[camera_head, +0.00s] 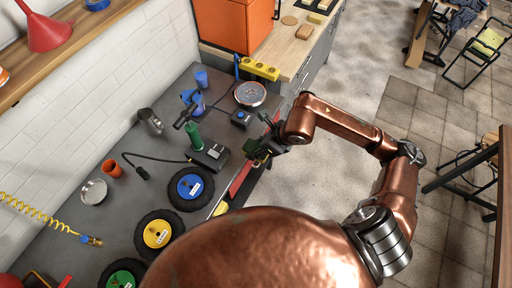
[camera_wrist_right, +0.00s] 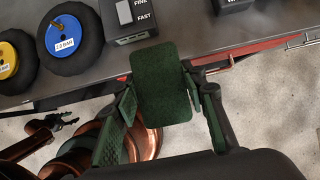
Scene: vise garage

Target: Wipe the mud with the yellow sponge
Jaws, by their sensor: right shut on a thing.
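My right gripper (camera_head: 262,150) is at the front edge of the grey workbench, beside a black device. In the right wrist view my right gripper (camera_wrist_right: 160,95) is shut on a flat block with a rough dark green face (camera_wrist_right: 162,82). The block is above the bench edge and floor, apparently clear of the bench top. I cannot make out mud for certain.
On the workbench (camera_head: 116,140) are blue (camera_head: 190,187), yellow (camera_head: 157,233) and green (camera_head: 122,278) wheels, a black device (camera_head: 213,155), a round metal dish (camera_head: 250,94) and a yellow socket strip (camera_head: 260,69). A wooden counter (camera_head: 285,52) with an orange box stands behind.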

